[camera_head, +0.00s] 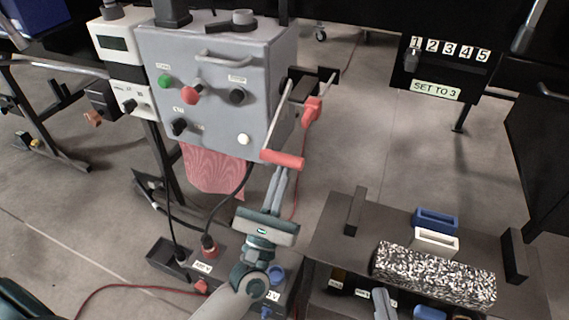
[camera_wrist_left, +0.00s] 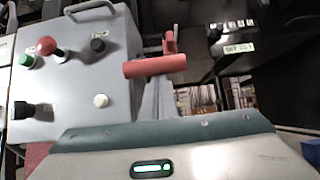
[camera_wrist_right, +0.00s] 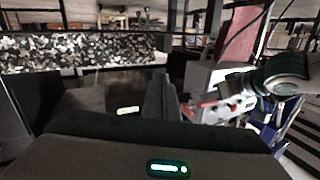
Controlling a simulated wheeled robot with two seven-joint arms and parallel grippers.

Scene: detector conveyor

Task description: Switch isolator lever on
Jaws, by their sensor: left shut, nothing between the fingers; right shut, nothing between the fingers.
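The isolator lever shows as a red horizontal handle (camera_head: 283,160) on a metal arm at the right side of the grey control box (camera_head: 215,75); the arm hangs down from the box's side. The handle also shows in the left wrist view (camera_wrist_left: 155,66). My left gripper (camera_head: 281,175) is shut and empty, its fingertips just under the handle; I cannot tell if they touch it. In the left wrist view its fingers (camera_wrist_left: 158,100) point up at the handle. My right gripper (camera_head: 381,297) is shut and empty, low in front of the conveyor table (camera_head: 325,235).
A red fitting (camera_head: 312,110) sits behind the lever. The box carries a green button (camera_head: 165,82), a red knob (camera_head: 191,95) and black knobs. A speckled block (camera_head: 435,274) lies on the table. A sign (camera_head: 435,90) reads SET TO 3. Cables hang below the box.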

